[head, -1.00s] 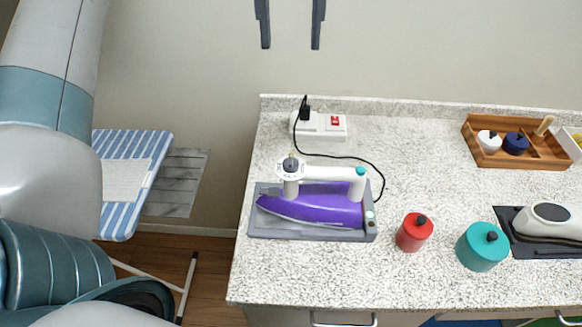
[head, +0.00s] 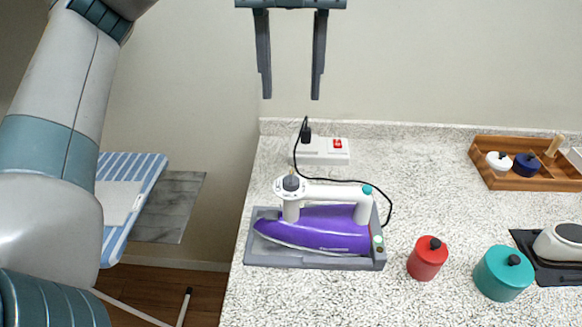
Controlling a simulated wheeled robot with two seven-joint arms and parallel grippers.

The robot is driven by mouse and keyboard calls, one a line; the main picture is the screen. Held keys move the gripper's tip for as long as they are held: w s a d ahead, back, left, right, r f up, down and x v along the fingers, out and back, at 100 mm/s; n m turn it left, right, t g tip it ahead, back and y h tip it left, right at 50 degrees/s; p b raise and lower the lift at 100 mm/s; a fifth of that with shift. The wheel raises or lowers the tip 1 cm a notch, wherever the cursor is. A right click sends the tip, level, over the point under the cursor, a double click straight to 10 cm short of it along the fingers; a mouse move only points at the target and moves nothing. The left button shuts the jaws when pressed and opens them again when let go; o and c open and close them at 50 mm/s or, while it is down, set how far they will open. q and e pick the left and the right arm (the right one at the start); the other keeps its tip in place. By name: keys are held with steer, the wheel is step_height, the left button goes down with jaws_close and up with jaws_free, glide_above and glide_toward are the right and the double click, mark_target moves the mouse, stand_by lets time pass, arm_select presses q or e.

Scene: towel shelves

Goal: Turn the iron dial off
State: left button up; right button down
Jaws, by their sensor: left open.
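A purple and white iron (head: 322,228) lies in a grey tray-like stand (head: 310,262) on the speckled counter. Its dial (head: 291,184) is the round white disc with a dark knob at the front end of the handle; its marks are too small to read. A black cord runs from the iron to a white socket block (head: 322,151) with a red switch. My left gripper (head: 291,98) points down, open and empty, in front of the wall at the top of the picture. It appears above the dial and touches nothing. My right gripper is not in view.
A red canister (head: 427,259) and a teal canister (head: 504,273) stand right of the iron. A wooden divided box (head: 482,170) and a white appliance (head: 560,243) are further right. A blue-striped ironing board (head: 128,240) stands left of the counter (head: 290,300).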

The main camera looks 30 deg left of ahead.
mark_target(291, 176)
arm_select(q)
step_height(291, 176, down, 16)
steer(key=shift+f+p, duration=0.15)
steer(key=shift+p, duration=0.35)
steer(key=shift+f, duration=0.35)
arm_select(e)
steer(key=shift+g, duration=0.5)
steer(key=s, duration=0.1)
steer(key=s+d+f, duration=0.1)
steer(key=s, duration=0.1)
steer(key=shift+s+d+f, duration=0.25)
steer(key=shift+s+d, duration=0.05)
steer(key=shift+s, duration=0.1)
arm_select(q)
steer(key=shift+c, duration=0.4)
steer(key=c, duration=1)
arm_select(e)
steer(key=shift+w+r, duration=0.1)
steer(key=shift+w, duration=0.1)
